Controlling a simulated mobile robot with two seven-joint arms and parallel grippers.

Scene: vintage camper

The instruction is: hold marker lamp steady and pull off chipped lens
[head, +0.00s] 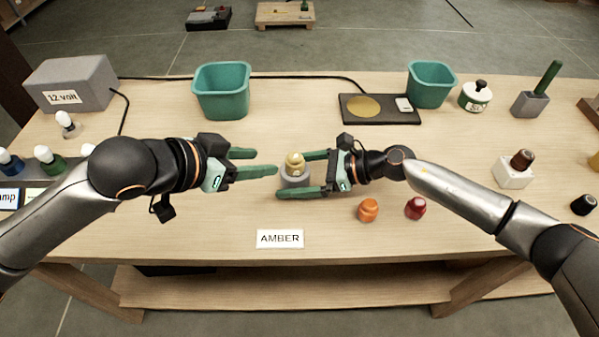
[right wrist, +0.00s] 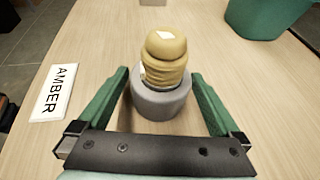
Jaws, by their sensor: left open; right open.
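The marker lamp stands upright near the middle of the table. It has a grey round base (head: 293,179) and a yellowish lens (head: 295,163) on top. In the right wrist view the lens (right wrist: 165,60) shows a pale chip-like patch near its top, and the grey base (right wrist: 161,100) is below it. My right gripper (head: 302,175) is open, its fingers on either side of the lamp; I cannot tell whether they touch it. My left gripper (head: 262,162) is open and empty, just left of the lamp, with its fingers pointing toward it.
An orange lens (head: 368,209) and a red lens (head: 415,207) lie right of the lamp. An AMBER card (head: 280,239) lies in front. Teal bins (head: 221,92) (head: 431,85) and a black tray (head: 379,109) stand behind. A grey 12 volt box (head: 71,84) is at the back left.

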